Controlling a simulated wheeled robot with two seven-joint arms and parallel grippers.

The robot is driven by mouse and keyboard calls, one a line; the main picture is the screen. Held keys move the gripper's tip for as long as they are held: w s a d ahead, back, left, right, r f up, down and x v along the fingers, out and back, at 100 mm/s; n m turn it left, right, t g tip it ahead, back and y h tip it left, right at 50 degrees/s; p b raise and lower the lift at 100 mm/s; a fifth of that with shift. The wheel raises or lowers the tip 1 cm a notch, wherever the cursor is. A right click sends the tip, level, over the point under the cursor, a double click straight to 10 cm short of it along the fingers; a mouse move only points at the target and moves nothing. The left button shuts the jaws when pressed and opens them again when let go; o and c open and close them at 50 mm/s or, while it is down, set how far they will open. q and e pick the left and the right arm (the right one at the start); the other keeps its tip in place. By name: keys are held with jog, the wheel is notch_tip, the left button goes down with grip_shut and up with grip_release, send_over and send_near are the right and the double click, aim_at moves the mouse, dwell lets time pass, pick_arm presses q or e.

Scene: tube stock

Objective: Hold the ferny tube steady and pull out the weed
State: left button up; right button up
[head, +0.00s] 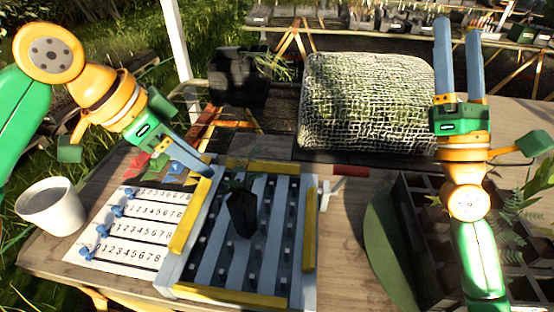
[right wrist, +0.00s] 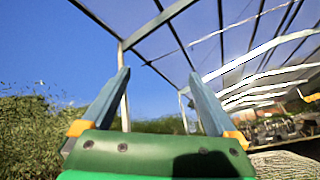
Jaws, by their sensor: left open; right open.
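A dark tube (head: 241,212) stands slightly tilted in the grey slatted rack with yellow edges (head: 178,232). A little greenery shows at its top; I cannot make out a separate weed. Ferny green fronds (head: 517,205) rise from the dark compartment crate (head: 405,215) at the right, partly behind my right arm. My left gripper (head: 208,170) is open and empty, just above the rack's upper left corner, apart from the dark tube. My right gripper (head: 458,22) is open and empty, pointing up; its fingers also show against sky in the right wrist view (right wrist: 158,80).
A numbered white sheet (head: 130,225) with blue pegs lies left of the rack, beside a white pot (head: 50,207). A mesh-covered green block (head: 368,105) stands behind.

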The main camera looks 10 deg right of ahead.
jog(key=w+a+f+n+g+y, duration=0.4)
jog(key=w+a+f+n+y, duration=0.3)
jog(key=a+y, duration=0.3)
jog(key=n+g+y, duration=0.9)
jog(key=n+g, duration=0.2)
jog(key=g, duration=0.2)
send_over(252, 214)
jog(key=w, duration=0.2)
jog(key=f, duration=1.1)
jog(key=a+f, duration=0.1)
jog(key=f, duration=0.4)
jog(key=shift+s+f, duration=0.1)
jog(key=shift+f, duration=0.1)
jog(key=s+f, duration=0.1)
jog(key=f, duration=0.2)
jog(key=d+f+m+h, duration=0.1)
jog(key=f, duration=0.2)
jog(key=s+d+f+m+h, duration=0.1)
jog(key=f, duration=0.2)
jog(key=shift+s+f, duration=0.15)
jog(key=shift+s, duration=0.2)
jog(key=shift+f+m+t, duration=0.2)
jog(key=shift+m+t, duration=0.1)
jog(key=x, duration=0.7)
jog(key=shift+d+f, duration=0.15)
jog(key=shift+c, duration=0.2)
grip_shut()
